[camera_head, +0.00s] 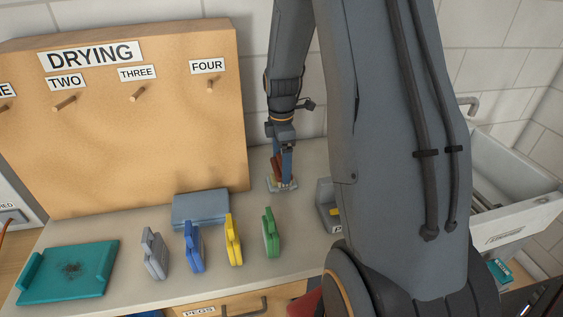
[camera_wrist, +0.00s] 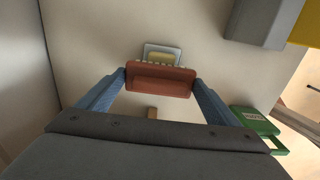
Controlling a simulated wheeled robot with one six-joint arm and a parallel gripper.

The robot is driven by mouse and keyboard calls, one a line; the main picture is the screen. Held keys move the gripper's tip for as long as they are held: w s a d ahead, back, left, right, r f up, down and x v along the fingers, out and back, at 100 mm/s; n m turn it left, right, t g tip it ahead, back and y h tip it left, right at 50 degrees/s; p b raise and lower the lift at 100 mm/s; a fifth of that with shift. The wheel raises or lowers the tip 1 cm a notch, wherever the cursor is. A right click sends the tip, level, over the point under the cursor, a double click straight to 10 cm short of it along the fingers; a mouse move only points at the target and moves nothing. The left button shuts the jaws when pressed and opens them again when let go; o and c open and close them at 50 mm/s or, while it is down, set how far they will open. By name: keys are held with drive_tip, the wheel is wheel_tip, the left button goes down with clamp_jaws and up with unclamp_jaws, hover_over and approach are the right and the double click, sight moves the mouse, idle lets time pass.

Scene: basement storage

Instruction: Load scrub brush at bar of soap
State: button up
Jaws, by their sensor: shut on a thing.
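My gripper (camera_head: 281,168) is shut on a red-brown scrub brush (camera_head: 276,167) at the back of the counter, right of the pegboard. In the wrist view, both blue fingers press the ends of the scrub brush (camera_wrist: 163,82), and a row of pale bristles shows along its far edge. A yellow bar of soap (camera_wrist: 161,58) lies in a pale grey dish (camera_wrist: 149,49) just beyond the brush. In the head view the dish (camera_head: 289,187) shows right under the fingertips. Whether the bristles touch the soap I cannot tell.
A DRYING board (camera_head: 150,130) with wooden pegs stands at the back left. Grey, blue (camera_head: 194,247), yellow and green (camera_head: 270,233) clip-like things stand in front. A teal tray (camera_head: 68,272) lies left. A grey holder (camera_head: 327,207) stands right, partly behind my arm; a white sink (camera_head: 515,215) lies beyond.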

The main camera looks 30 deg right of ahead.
drive_tip(key=shift+r+p, duration=2.6)
drive_tip(key=shift+r, duration=0.9)
drive_tip(key=shift+f, duration=0.1)
